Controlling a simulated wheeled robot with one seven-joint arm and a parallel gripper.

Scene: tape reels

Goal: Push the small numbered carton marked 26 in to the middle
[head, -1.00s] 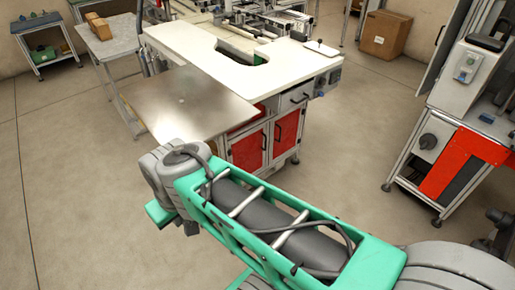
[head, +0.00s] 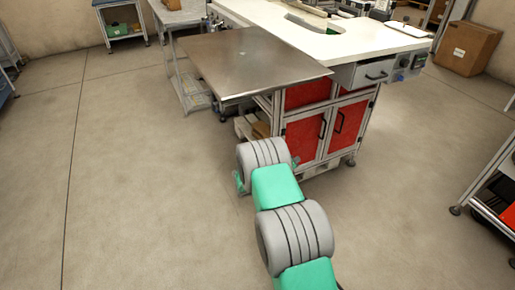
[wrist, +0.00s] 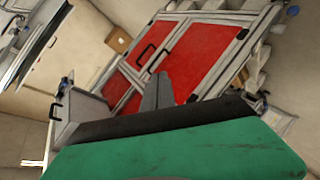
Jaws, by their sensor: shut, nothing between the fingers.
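I cannot make out a small carton marked 26 in either view. My gripper (wrist: 158,94) shows in the wrist view as grey fingers close together, shut and empty, in front of the red cabinet doors (wrist: 196,56). In the head view my arm reaches forward from the bottom, toward the workbench, and hides the gripper's fingers. The steel tabletop (head: 245,62) looks bare apart from a small mark near its middle.
A large brown box (head: 467,48) stands on the floor at the back right. A brown object (head: 260,130) sits low under the steel table. A side table (head: 180,17) and a shelf (head: 123,20) stand behind. The floor (head: 130,190) at left is clear.

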